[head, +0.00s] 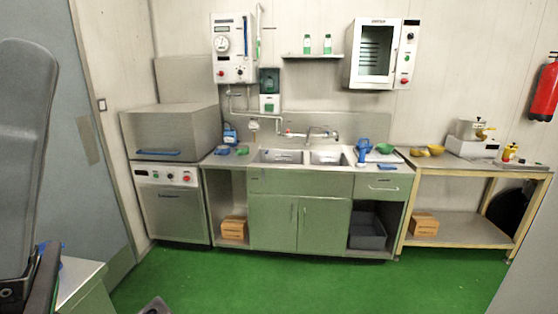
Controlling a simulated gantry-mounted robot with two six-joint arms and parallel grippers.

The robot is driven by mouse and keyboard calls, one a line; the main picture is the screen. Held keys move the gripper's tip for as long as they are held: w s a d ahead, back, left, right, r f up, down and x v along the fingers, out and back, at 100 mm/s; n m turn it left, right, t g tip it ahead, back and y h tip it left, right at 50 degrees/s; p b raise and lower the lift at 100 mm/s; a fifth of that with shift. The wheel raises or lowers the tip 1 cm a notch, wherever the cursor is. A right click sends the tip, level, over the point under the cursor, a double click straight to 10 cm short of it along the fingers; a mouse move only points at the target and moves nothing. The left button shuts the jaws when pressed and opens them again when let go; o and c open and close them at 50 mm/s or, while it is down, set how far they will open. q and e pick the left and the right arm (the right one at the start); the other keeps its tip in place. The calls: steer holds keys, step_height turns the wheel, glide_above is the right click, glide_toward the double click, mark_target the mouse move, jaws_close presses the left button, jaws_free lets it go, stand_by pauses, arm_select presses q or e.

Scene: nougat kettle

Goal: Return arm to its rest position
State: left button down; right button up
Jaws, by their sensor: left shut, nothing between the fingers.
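My left arm fills the left edge of the view, with a large grey link standing upright close to the camera. What appears to be the tip of my left gripper (155,306) just enters at the bottom edge, over the green floor. It is shut and holds nothing. Most of it is cut off by the frame. It appears apart from the furniture. My right gripper is out of view.
A green sink cabinet (272,182) stands at the back wall, beside a grey hooded machine (170,205) and a wooden-framed table (465,245). A green-sided counter (85,290) is at lower left. The green floor (300,285) between is clear.

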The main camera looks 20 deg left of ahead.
arm_select(q)
steer(key=w+a+f+g+y, duration=0.2)
steer(key=w+f+y, duration=0.3)
steer(key=y, duration=0.4)
step_height(320, 180, up, 38)
steer(key=w+p, duration=0.1)
steer(key=p, duration=3.7)
steer(key=shift+w+r, duration=0.15)
steer(key=shift+r, duration=0.1)
